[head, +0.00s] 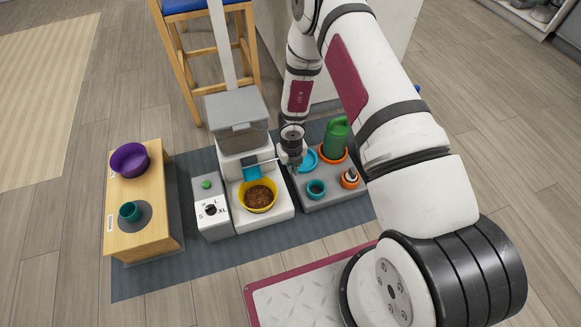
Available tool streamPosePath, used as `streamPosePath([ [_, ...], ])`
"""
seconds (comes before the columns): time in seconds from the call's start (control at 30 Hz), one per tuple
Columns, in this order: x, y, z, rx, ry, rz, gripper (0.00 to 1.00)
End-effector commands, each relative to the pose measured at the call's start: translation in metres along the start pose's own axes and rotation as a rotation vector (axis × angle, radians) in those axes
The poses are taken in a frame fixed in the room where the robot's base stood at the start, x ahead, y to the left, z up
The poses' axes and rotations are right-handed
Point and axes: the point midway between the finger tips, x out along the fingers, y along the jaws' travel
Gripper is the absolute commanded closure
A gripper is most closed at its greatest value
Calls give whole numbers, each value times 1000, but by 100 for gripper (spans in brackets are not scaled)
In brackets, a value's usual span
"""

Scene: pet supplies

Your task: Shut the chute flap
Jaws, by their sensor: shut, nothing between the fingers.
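The feeder has a grey hopper (238,110) on a white body (235,142). Under the hopper, its chute flap (250,173) shows as a small light-blue piece above the bowl. A thin bar runs beside it toward my gripper; I cannot tell how far the flap is open. A yellow bowl (243,200) with brown kibble (259,196) stands below the chute. My gripper (284,158) is shut and empty, just right of the chute. Its fingertips are small and partly hidden by the wrist, so I cannot tell whether they touch the flap.
A grey control box (211,220) with a green button and dial stands left of the feeder. A wooden stand (150,195) holds purple and teal bowls. A grey tray (335,194) at right holds a green can (337,136) and cups, close to my arm.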

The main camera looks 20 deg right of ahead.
Motion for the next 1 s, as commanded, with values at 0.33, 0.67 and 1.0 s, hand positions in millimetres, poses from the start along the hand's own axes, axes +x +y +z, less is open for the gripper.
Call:
streamPosePath([
  [0.33,73,1,-1,-2,1,1,100],
  [0.67,73,0,26,2,-4,2,100],
  [1.0,67,1,39,-1,-1,1,100],
])
